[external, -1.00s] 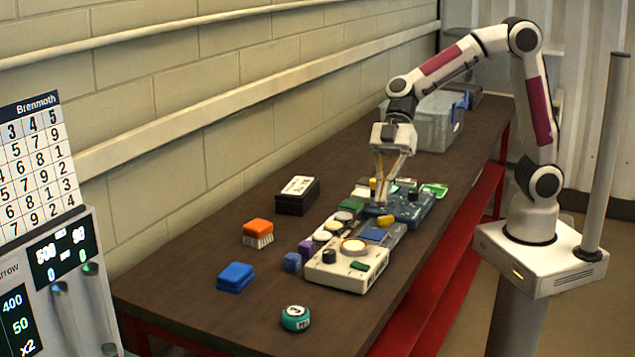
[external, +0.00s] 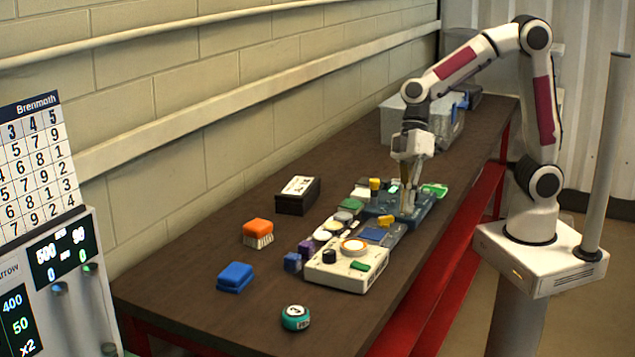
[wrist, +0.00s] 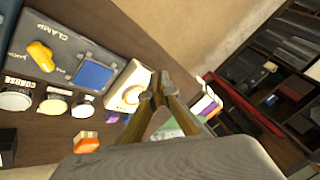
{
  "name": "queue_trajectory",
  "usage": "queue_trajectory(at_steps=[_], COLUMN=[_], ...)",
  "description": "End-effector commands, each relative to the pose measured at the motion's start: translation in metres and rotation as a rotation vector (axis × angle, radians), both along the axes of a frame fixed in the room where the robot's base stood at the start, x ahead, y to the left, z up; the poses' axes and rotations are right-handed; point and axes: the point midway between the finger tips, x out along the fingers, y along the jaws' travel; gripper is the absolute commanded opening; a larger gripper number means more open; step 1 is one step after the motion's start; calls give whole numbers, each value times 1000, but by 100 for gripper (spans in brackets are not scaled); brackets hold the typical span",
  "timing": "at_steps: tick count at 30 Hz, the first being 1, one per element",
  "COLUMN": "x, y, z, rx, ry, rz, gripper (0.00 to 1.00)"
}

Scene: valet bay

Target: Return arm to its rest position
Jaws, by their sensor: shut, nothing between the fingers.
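My gripper (external: 407,207) is shut and empty. In the external view it points down over the blue-grey device (external: 424,205) at the far part of the bench group, with its fingertips close to the device's top; I cannot tell if they touch it. In the wrist view my gripper (wrist: 154,88) shows its two fingers meeting at the tips, with nothing between them. My arm reaches from its base at the right, bent high at the elbow and down to the bench.
A cream unit (external: 342,280) with round parts stands nearer on the brown bench (external: 190,290). An orange brush (external: 258,232), a blue block (external: 235,277), a black box (external: 297,196) and a teal round item (external: 295,317) lie around it. A grey bin (external: 390,128) stands behind my gripper.

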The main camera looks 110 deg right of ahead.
Motion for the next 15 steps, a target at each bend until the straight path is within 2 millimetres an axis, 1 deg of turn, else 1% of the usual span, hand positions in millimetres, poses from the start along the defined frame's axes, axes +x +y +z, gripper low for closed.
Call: queue_trajectory(at_steps=[1,9,15], x=[-9,-63,-100], y=[0,-7,-14], z=[1,3,9], rx=[-12,-94,-166], ry=[21,130,159], rz=[-20,-154,-238], gripper=[0,0,0])
